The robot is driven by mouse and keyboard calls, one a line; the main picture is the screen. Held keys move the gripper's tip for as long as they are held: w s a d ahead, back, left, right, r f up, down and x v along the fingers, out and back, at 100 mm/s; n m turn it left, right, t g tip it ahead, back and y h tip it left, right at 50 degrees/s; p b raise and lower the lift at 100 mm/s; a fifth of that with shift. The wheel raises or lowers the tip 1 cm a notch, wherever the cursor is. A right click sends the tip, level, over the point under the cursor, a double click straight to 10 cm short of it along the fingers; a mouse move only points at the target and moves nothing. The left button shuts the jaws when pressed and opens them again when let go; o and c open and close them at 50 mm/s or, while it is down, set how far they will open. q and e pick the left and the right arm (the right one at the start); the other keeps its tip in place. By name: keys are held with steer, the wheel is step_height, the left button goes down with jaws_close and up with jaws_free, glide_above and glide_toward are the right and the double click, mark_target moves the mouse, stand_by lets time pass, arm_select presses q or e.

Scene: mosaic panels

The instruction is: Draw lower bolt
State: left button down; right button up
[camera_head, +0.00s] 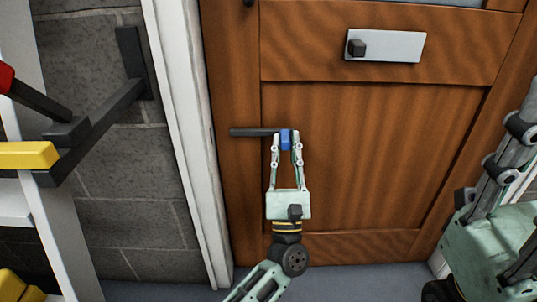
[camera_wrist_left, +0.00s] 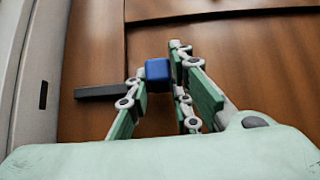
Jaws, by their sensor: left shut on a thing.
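The lower bolt is a dark horizontal bar (camera_head: 253,132) on the brown wooden door (camera_head: 365,150), with a blue handle (camera_head: 287,139) at its right end. My left gripper (camera_head: 286,138) reaches up from below, with its fingers shut on the blue handle. In the left wrist view the blue handle (camera_wrist_left: 158,70) sits between the fingertips. The bar (camera_wrist_left: 103,92) extends left from it, and its left end stops short of a dark slot (camera_wrist_left: 43,95) in the white frame. My right gripper (camera_head: 490,245) is at the right edge, apart from the door hardware; its fingertips are not clearly seen.
A pale plate (camera_head: 400,47) with a dark knob is higher on the door. A white door frame (camera_head: 185,130) and grey block wall (camera_head: 115,200) are on the left. A white ladder-like rack (camera_head: 50,230) with yellow-handled tools stands at far left.

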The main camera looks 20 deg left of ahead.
arm_select(q)
steer(key=shift+w+d, duration=0.1)
steer(key=shift+d, duration=0.2)
steer(key=c, duration=1.6)
jaws_free()
steer(key=shift+d, duration=0.15)
steer(key=shift+o, duration=0.2)
steer(key=shift+f, duration=0.1)
steer(key=v, duration=1.2)
